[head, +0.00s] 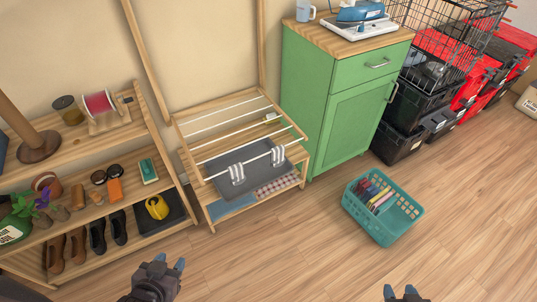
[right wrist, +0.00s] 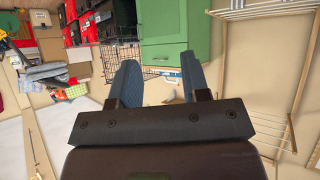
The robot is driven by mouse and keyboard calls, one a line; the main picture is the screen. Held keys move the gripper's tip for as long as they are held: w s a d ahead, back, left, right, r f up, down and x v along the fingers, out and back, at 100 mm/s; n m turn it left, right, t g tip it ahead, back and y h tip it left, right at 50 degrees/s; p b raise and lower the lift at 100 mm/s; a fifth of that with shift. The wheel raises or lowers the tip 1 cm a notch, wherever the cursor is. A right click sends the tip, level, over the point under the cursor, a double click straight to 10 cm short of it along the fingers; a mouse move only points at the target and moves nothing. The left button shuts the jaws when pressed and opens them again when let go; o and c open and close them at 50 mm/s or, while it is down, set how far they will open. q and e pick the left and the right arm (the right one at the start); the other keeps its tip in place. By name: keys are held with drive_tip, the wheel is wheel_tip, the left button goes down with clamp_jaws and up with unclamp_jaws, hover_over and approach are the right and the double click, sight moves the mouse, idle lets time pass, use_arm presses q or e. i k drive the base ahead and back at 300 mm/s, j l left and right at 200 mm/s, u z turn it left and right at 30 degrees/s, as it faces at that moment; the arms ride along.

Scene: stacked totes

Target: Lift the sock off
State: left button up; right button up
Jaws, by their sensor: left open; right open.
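A wooden drying rack (head: 183,123) with white rods stands against the wall in the head view. Two small white striped pieces, which look like socks, hang over its front rod: one on the left (head: 236,174) and one on the right (head: 278,157). They are too small to tell for certain. My left gripper (head: 170,264) is open and empty, in front of the rack and below it in the picture. My right gripper (head: 400,292) is open at the bottom edge, right of the rack and apart from it. Its two blue fingers also show spread in the right wrist view (right wrist: 159,78).
A teal basket (head: 362,216) with folded items stands on the floor right of the rack. A green cabinet (head: 317,104) carries an iron (head: 358,12). A shoe shelf (head: 168,165) is at left. Black totes (head: 397,142) and a wire crate stand at right. Floor between is clear.

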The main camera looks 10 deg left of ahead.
sight(277, 159)
drive_tip(key=j, duration=0.45)
drive_tip(key=i+j, duration=0.1)
drive_tip(key=j, duration=0.3)
drive_tip(key=i+j, duration=0.15)
drive_tip(key=j, duration=0.15)
drive_tip(key=i+j, duration=0.2)
drive_tip(key=i, duration=0.2)
